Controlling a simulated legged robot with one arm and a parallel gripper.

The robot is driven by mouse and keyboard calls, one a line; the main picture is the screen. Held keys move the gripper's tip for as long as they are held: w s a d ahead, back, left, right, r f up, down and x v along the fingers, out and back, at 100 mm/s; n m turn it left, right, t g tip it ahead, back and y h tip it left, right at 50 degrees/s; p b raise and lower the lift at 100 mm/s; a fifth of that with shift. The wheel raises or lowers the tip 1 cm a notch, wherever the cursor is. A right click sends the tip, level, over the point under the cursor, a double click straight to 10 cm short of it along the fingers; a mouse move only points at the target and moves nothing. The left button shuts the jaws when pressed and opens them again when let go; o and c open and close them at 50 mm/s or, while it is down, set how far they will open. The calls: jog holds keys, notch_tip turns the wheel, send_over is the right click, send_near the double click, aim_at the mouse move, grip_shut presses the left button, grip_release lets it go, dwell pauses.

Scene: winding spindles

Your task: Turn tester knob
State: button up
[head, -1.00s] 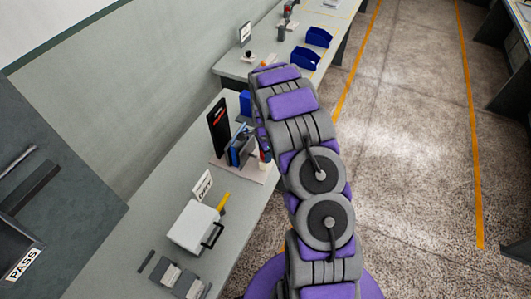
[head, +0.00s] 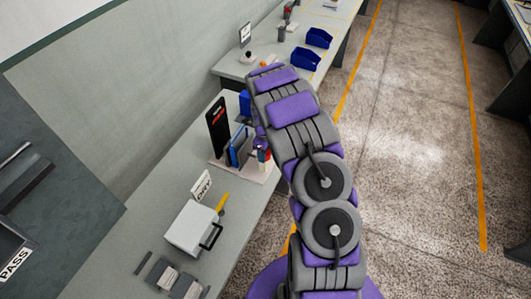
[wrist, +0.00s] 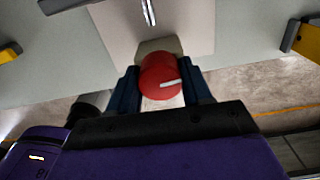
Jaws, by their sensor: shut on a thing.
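In the wrist view a round red knob (wrist: 160,75) with a white pointer line sits between the two dark fingers of my gripper (wrist: 161,92). The pointer line lies nearly level, slightly tilted. My gripper is shut on the knob, with a finger at each side. A pale plate (wrist: 185,25) lies behind the knob. In the head view the tester stands on the near bench, with a tall black panel (head: 217,127), a blue panel (head: 238,147) and a pale base (head: 252,171). My arm partly hides the tester, and only a small bit of red shows there.
A white case (head: 191,228) with a dark handle, a small sign (head: 202,186) and a yellow item (head: 222,201) stand nearer on the bench. Blue bins (head: 305,57) sit on the far bench. The floor to the right is clear.

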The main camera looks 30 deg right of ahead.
jog(key=shift+w+r+m, duration=0.1)
jog(key=shift+w+m, duration=0.15)
jog(key=shift+m, duration=0.35)
jog(key=o, duration=1.1)
jog(key=shift+c, duration=0.2)
jog(key=shift+r, duration=0.15)
notch_tip(320, 180, up, 17)
jog(key=p, duration=0.1)
